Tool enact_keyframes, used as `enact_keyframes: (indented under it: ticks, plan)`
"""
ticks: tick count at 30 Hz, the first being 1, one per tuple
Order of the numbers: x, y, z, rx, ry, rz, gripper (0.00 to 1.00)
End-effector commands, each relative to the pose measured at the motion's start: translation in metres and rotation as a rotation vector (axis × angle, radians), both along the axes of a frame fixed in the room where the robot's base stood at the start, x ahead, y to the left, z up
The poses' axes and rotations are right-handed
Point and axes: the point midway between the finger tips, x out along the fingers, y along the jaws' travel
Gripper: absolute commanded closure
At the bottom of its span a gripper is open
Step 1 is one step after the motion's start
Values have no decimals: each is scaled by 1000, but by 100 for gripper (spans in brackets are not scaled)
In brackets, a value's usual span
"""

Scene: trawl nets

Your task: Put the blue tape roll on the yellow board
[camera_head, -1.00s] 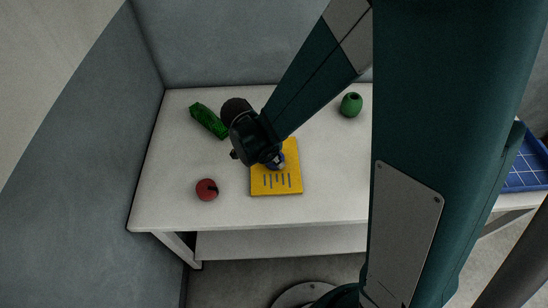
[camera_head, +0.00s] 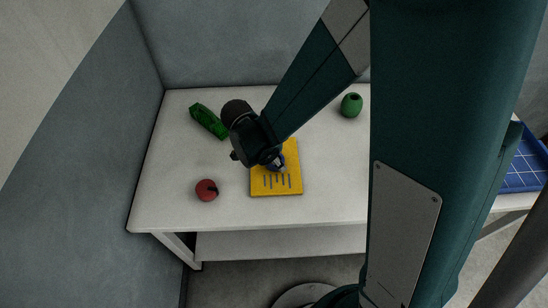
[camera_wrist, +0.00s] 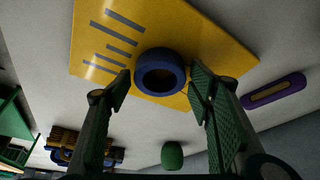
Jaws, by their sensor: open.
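The yellow board (camera_head: 262,188) with dark slot marks lies on the white table; it also fills the top of the wrist view (camera_wrist: 190,35). The blue tape roll (camera_wrist: 160,58) stands out against the board near its edge in the wrist view and appears to rest on it. My gripper (camera_wrist: 160,80) is open, with one green-padded finger on each side of the roll and visible gaps between. In the head view my gripper (camera_head: 276,164) is over the board's upper part and hides most of the roll.
A green block (camera_head: 208,121) lies left of my gripper, a red ball-like piece (camera_head: 206,190) left of the board, and a green barrel-shaped piece (camera_head: 351,105) at the back right. A purple oval piece (camera_wrist: 273,91) shows in the wrist view. A blue crate (camera_head: 525,168) is at far right.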

Motion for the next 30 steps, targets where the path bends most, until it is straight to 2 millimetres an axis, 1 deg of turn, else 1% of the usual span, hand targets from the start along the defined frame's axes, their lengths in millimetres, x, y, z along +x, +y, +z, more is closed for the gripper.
enact_keyframes:
  ticks: [5,11,30]
  plan:
    - [0,0,4,0,0,0,48]
    - [-3,5,18,0,1,2,48]
    - [-19,33,97,0,0,1,48]
